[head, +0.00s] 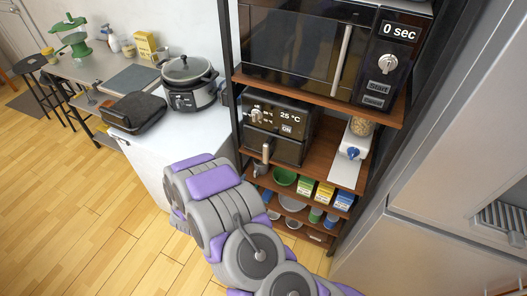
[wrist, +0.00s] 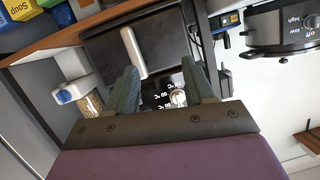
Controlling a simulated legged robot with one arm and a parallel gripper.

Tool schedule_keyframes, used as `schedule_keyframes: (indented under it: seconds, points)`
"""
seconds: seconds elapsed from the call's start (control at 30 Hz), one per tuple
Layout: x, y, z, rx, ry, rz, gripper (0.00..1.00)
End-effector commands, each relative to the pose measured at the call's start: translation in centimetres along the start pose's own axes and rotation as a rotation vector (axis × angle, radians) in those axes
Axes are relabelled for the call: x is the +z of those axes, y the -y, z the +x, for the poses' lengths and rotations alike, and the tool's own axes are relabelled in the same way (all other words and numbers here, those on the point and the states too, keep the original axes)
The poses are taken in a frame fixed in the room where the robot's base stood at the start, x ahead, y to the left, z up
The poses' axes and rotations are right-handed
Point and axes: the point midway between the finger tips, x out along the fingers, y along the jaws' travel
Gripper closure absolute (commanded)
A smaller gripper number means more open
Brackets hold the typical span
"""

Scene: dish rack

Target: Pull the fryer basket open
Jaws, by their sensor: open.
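The black air fryer (head: 292,107) stands on the shelf below the microwave, its display reading 25 °C. Its basket (head: 283,146) looks shut, with a light upright handle (head: 265,153) at the front. In the wrist view, which is upside down, the basket front (wrist: 168,38) and pale handle (wrist: 133,52) lie just beyond my fingertips. My gripper (wrist: 159,65) is open and empty, facing the fryer. The handle is nearer the left finger in that view, and the control knob (wrist: 178,98) shows between the fingers. In the head view my arm hides the gripper.
A microwave (head: 310,50) is on the shelf above. A dispenser (head: 353,147) stands right of the fryer. Bowls and boxes (head: 324,193) fill the shelf below. A slow cooker (head: 188,85) is on the white counter to the left. The fridge (head: 460,150) bounds the right side.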

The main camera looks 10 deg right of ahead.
Motion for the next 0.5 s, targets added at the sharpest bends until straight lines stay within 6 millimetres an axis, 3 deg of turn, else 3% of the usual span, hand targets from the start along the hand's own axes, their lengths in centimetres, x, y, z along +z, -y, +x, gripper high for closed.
schedule_keyframes:
  seconds: [0.2,0.5]
  points:
    - [-0.3,-3.8,-0.2,0.068,-0.228,-0.103,0.47]
    - [-1.1,-4.7,0.3,0.087,-0.305,-0.132,0.47]
